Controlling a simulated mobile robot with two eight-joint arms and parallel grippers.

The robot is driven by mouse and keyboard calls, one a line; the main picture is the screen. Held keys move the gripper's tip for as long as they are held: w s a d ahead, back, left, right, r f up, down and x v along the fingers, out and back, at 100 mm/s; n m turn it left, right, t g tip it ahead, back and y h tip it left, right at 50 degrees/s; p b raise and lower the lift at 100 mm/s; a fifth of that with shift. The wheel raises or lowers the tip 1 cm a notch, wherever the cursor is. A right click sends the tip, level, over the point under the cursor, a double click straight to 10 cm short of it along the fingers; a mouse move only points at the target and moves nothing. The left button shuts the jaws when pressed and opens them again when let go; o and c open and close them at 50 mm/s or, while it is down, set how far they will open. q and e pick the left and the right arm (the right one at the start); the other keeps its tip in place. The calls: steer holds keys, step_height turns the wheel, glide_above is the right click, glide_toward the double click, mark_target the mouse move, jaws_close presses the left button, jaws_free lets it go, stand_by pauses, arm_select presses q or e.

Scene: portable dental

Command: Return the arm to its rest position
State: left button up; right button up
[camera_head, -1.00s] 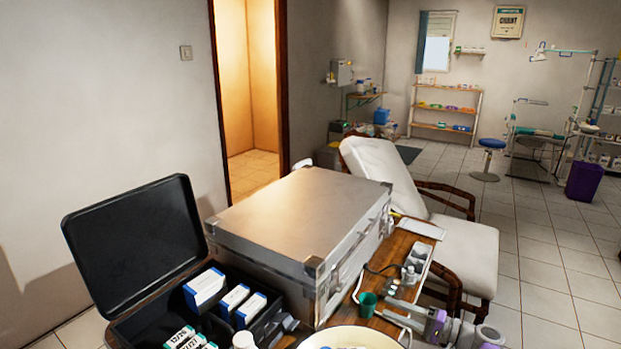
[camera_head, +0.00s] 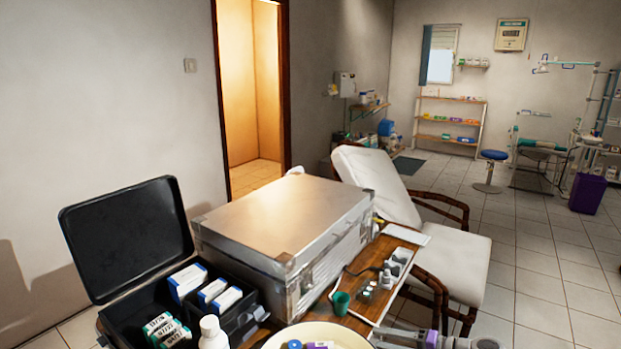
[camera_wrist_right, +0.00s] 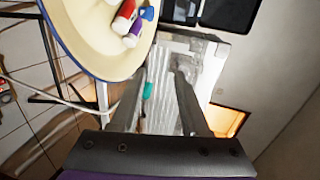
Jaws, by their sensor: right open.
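My right gripper (camera_head: 382,337) is at the bottom edge of the head view, right of the cream bowl (camera_head: 270,343), with its rear part cut off by the frame. In the right wrist view its two dark fingers (camera_wrist_right: 163,72) are apart with nothing held between them. The silver case and a small green cup (camera_wrist_right: 148,90) show beyond the gap. The bowl (camera_wrist_right: 78,40) is beside the fingers at upper left, holding red, white, blue and purple items. My left gripper is not in view.
A silver case (camera_head: 285,215) stands on the wooden table, beside an open black case (camera_head: 125,235) with boxes. A white bottle (camera_head: 213,335) stands in front. A green cup (camera_head: 341,302) and tray (camera_head: 405,255) are near the gripper. A white reclining chair (camera_head: 450,260) stands behind; tiled floor lies open at right.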

steer(key=s+a+n+g+h, duration=0.1)
steer(key=s+a+g+h, duration=0.3)
steer(key=s, duration=0.6)
steer(key=s+d+f+n+h, duration=0.1)
steer(key=s+f+n+h, duration=0.15)
steer(key=s, duration=0.55)
steer(key=s+d+f+n+h, duration=0.1)
steer(key=s+f+h, duration=0.15)
steer(key=s, duration=0.55)
steer(key=s+d+f+n+h, duration=0.2)
steer(key=s+h, duration=0.1)
steer(key=s, duration=0.5)
arm_select(q)
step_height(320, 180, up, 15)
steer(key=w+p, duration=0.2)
steer(key=p, duration=1.1)
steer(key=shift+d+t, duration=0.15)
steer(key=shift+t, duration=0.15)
arm_select(e)
step_height(320, 180, up, 15)
steer(key=w+t, duration=0.1)
steer(key=w, duration=0.1)
steer(key=shift+w+t+h, duration=0.25)
steer(key=shift+t+h, duration=0.05)
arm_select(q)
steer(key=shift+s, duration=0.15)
arm_select(e)
steer(key=shift+s+f+m, duration=0.1)
steer(key=shift+s+m, duration=0.05)
steer(key=shift+m, duration=0.1)
